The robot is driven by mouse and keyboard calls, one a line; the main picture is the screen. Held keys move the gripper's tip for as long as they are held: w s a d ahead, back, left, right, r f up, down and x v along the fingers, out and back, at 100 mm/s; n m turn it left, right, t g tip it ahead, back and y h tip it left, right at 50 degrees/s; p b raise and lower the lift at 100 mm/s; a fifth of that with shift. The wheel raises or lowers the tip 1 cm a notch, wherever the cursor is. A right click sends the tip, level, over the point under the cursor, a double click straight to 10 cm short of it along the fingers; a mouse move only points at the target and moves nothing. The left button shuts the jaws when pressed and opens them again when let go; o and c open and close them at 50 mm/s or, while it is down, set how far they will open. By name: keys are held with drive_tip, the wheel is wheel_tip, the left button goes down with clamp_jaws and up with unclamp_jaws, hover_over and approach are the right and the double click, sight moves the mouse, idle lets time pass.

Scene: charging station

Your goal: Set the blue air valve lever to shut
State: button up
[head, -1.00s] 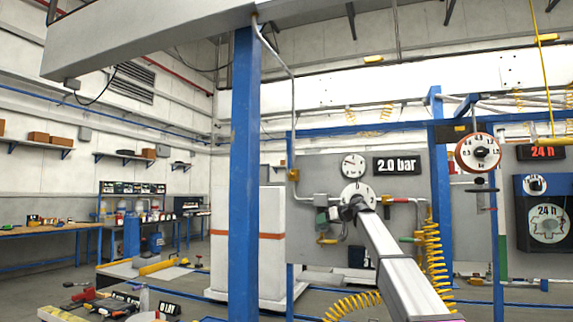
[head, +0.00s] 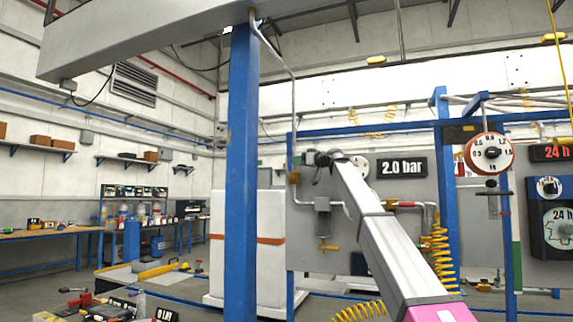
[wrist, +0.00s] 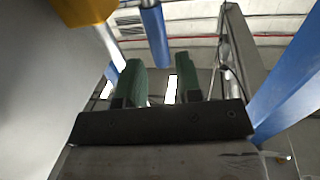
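In the wrist view a blue bar (wrist: 155,38) with a rounded free end hangs in from the top, just past my fingertips and roughly in line with the gap between them. It looks like the blue lever. A yellow-orange body (wrist: 85,8), probably the valve, is at the top left. My gripper (wrist: 159,62) has two green fingers apart, with nothing between them. In the head view my gripper (head: 318,158) is by the thin pipe at the panel's upper left. I cannot pick out the lever there for certain; its angle is unclear.
The grey panel (head: 305,225) carries a 2.0 bar display (head: 402,167), a partly hidden dial (head: 360,167), a red lever (head: 405,204) and a yellow lever (head: 328,247). A thick blue post (head: 242,180) stands left of it. A coiled yellow hose (head: 436,255) hangs right.

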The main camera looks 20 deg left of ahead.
drive_tip(key=x, duration=0.6)
drive_tip(key=shift+a, duration=0.35)
clamp_jaws()
